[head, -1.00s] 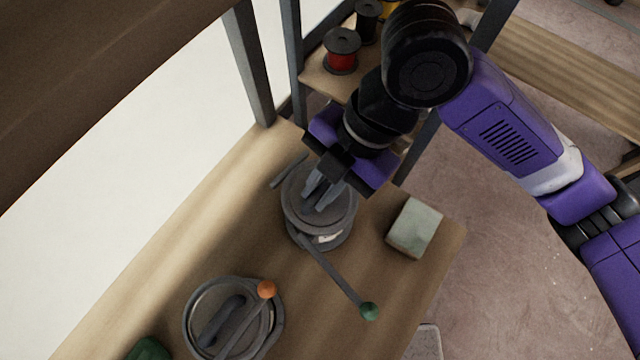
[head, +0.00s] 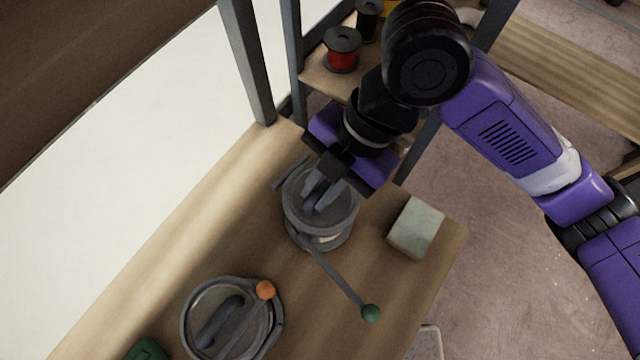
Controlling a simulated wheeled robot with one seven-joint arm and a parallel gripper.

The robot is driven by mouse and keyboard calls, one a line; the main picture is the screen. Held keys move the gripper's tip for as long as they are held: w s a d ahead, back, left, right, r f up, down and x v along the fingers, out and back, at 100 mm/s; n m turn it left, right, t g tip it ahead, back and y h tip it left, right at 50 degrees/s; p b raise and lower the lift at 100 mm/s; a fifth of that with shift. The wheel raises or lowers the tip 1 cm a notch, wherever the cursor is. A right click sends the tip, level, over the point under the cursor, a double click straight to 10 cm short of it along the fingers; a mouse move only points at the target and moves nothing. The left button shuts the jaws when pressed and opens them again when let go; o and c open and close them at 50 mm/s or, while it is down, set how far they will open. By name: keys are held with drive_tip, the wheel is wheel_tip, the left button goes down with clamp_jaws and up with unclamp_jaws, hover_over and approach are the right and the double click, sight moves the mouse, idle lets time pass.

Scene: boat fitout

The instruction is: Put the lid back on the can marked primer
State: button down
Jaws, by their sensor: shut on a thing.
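A grey can (head: 322,243) with a pale label stands on the wooden bench, and a round grey lid (head: 343,220) sits at its top. My gripper (head: 318,197) points down over this can, shut on the lid's raised handle. Whether the lid is fully seated on the rim I cannot tell. A lever with a green knob (head: 370,313) reaches out from the can's side. A second round grey vessel (head: 188,325) with a dark handle on top and an orange-knobbed lever (head: 264,290) is at the lower left. I cannot read any marking.
A pale green-grey block (head: 416,228) lies right of the can near the bench's edge. A grey rod lies behind the can. Spools, one red (head: 341,60), stand on a shelf at the back. A dark green object (head: 147,349) is at the lower left. Bare bench (head: 215,225) lies left of the can.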

drive_tip(key=shift+f, duration=0.1)
drive_tip(key=c, duration=1.3)
unclamp_jaws()
drive_tip(key=shift+o, duration=0.2)
drive_tip(key=o, duration=0.4)
drive_tip(key=shift+o, duration=0.2)
drive_tip(key=shift+r, duration=0.2)
drive_tip(key=shift+r+p, duration=2.7)
drive_tip(key=shift+r, duration=0.7)
drive_tip(key=shift+c, duration=0.4)
